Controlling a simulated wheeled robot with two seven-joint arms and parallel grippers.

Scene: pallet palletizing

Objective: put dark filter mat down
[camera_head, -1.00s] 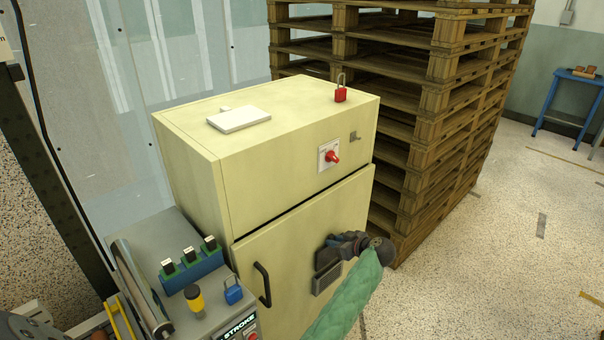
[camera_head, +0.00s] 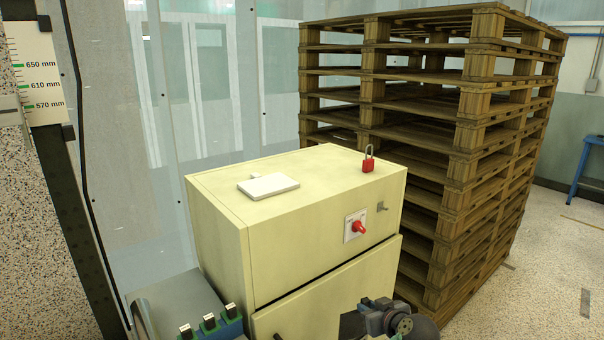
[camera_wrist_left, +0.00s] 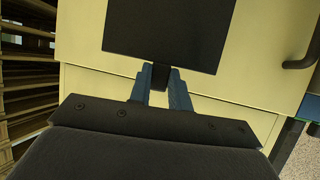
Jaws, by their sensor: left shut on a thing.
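The dark filter mat (camera_wrist_left: 168,35) is a flat dark square at the top of the left wrist view. My left gripper (camera_wrist_left: 160,82) is shut on its lower edge, with blue fingers on both sides of a small dark tab. In the head view, my left gripper (camera_head: 372,320) is at the bottom edge, in front of the cream cabinet (camera_head: 310,285). Part of the dark mat (camera_head: 351,326) shows beside it; the rest is cut off by the frame. I cannot tell whether the mat touches the cabinet. My right gripper is out of view.
A white flat pad (camera_head: 268,186) and a red padlock (camera_head: 368,163) sit on the cabinet top, with bare surface between them. A red switch (camera_head: 356,227) is on its front. A tall stack of wooden pallets (camera_head: 470,140) stands behind. Open floor (camera_head: 535,265) lies to the right.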

